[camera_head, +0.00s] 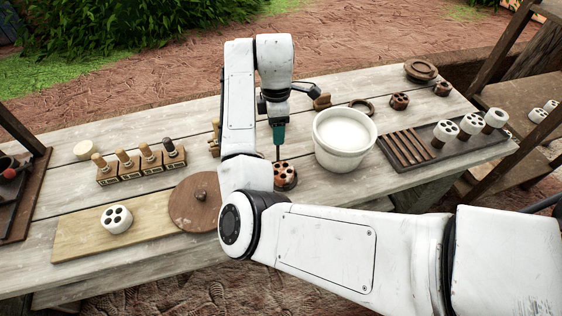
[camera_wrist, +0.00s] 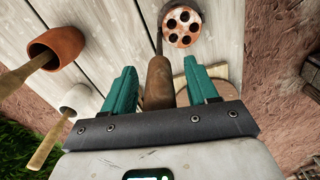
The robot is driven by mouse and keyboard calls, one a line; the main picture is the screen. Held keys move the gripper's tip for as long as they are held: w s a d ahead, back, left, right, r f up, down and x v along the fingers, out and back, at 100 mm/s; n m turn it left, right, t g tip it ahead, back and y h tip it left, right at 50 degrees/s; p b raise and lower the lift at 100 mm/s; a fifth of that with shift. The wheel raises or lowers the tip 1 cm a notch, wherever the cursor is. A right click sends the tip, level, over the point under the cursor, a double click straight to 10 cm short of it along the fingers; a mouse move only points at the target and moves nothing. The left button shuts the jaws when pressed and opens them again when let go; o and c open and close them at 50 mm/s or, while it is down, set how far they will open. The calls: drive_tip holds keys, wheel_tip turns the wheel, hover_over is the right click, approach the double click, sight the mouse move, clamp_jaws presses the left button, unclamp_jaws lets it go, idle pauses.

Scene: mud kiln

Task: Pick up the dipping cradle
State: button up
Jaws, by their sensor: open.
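The dipping cradle appears to be the upright tool with a brown wooden handle (camera_wrist: 158,82) and a thin dark rod. In the wrist view the handle stands between the two teal fingers of my gripper (camera_wrist: 160,68), which are open with gaps on both sides. The rod runs down beside a red-brown clay piece with several holes (camera_wrist: 182,27). In the head view my gripper (camera_head: 278,132) points down over the table, with the rod below it near the same holed piece (camera_head: 285,173). The handle is hidden there by the fingers.
A white bucket of pale liquid (camera_head: 344,140) stands close to the right of my gripper. A dark slatted tray (camera_head: 445,147) with white holed pieces lies further right. A wooden rack of handled tools (camera_head: 140,168), a board and a round wooden disc (camera_head: 195,203) lie left.

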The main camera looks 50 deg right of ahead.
drive_tip(key=shift+f, duration=0.2)
drive_tip(key=shift+c, duration=0.3)
clamp_jaws()
drive_tip(key=shift+r, duration=0.1)
drive_tip(key=shift+r, duration=0.75)
drive_tip(key=s+a+r+p, duration=0.2)
drive_tip(key=s+a+r, duration=0.5)
drive_tip(key=s+r, duration=0.4)
drive_tip(key=shift+s+a+r+p, duration=0.2)
drive_tip(key=shift+s+a+p, duration=0.15)
drive_tip(key=shift+a, duration=0.05)
